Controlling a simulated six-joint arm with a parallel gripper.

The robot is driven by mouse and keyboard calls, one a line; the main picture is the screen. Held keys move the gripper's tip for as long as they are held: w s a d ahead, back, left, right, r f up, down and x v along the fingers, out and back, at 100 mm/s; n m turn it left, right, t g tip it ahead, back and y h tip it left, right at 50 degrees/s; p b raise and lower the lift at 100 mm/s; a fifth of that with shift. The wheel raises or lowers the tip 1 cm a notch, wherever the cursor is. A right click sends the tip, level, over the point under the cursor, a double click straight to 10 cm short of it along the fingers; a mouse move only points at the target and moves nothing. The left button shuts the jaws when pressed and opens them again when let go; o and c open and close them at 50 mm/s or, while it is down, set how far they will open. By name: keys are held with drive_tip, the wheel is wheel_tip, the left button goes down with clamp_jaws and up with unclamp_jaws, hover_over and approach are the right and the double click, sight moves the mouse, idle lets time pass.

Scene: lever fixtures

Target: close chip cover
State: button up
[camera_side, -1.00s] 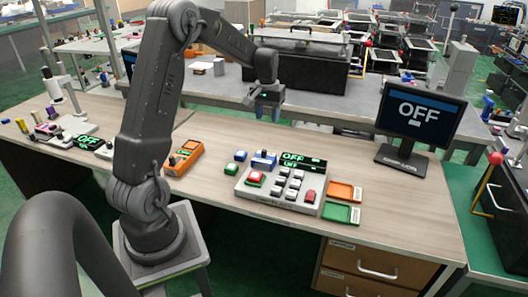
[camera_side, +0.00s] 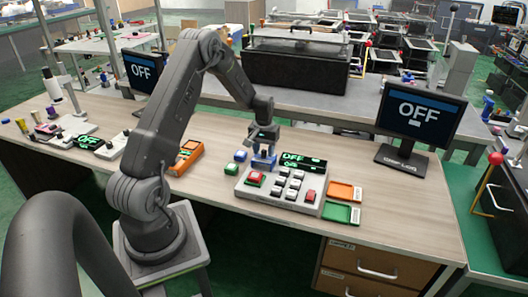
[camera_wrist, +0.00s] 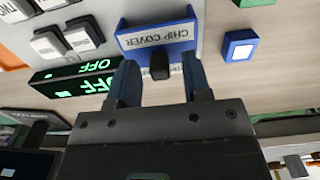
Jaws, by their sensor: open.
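The chip cover (camera_wrist: 157,37) is a blue part labelled "CHIP COVER", shown upside down in the wrist view. It has a dark knob (camera_wrist: 160,66) on the side toward my gripper. In the side view the blue chip cover (camera_side: 262,163) sits at the back edge of the grey control panel (camera_side: 243,190). My gripper (camera_wrist: 157,80) is open, with its two blue fingers on either side of the knob and a visible gap to each. In the side view my gripper (camera_side: 263,146) is just above the cover. Whether the fingers touch the cover cannot be told.
A green "OFF" display (camera_side: 303,162) stands close beside the cover. White keys and a red button (camera_side: 256,178) are on the panel. Orange (camera_side: 344,192) and green trays lie right.

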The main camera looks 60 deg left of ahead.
drive_tip(key=shift+f, duration=0.45)
clamp_jaws()
idle(0.3)
